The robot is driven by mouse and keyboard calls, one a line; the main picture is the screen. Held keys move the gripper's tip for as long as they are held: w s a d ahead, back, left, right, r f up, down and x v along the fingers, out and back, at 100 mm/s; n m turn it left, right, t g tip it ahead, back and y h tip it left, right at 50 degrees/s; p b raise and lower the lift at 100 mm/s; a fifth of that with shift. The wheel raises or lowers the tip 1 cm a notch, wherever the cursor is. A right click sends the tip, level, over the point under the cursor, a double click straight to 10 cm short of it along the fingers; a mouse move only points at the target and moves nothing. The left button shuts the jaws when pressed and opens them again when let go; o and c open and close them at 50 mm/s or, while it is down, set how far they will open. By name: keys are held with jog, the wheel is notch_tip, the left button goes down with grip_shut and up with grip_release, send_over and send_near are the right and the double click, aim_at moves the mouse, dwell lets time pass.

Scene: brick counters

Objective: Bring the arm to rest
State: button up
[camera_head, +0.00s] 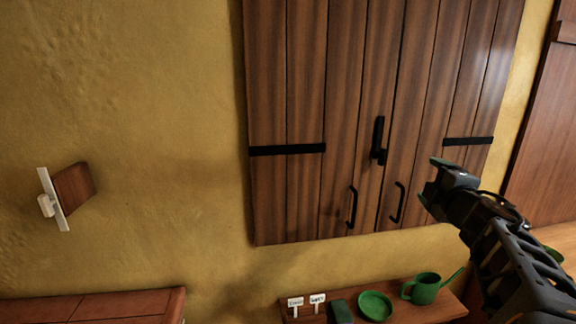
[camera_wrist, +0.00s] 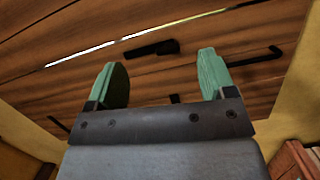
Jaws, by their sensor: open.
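My gripper (camera_head: 437,178) is raised at the right in the head view, in front of the lower right part of a wooden wall cabinet (camera_head: 345,90). In the wrist view my gripper (camera_wrist: 168,80) shows two green fingertips spread apart with nothing between them. The cabinet's wooden planks (camera_wrist: 190,30) and black fittings fill the space beyond the fingers. The gripper is open and empty. I cannot tell exactly how far it is from the cabinet face.
Black handles (camera_head: 397,203) stick out from the cabinet. A brick counter (camera_head: 90,307) stands lower left.

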jog(key=s+d+f+m+g+h, duration=0.35)
jog(key=d+f+m+h, duration=0.2)
jog(key=m, duration=0.35)
jog(key=s+a+f+m+g, duration=0.4)
jog(key=f+m+g, duration=0.2)
jog(key=f, duration=0.3)
jog(key=s+a+f+g+y+p, duration=0.1)
jog(key=s+a+f+g+y, duration=0.1)
jog(key=a, duration=0.8)
jog(key=s+a+f+g+y+p, duration=0.1)
jog(key=s+a+f+g+y, duration=0.2)
jog(key=a, duration=0.6)
jog(key=shift+s+a+f+y, duration=0.35)
jog(key=shift+s+f+y, duration=0.9)
jog(key=shift+s+f, duration=0.8)
jog(key=shift+w+f, duration=0.15)
jog(key=shift+c, duration=0.2)
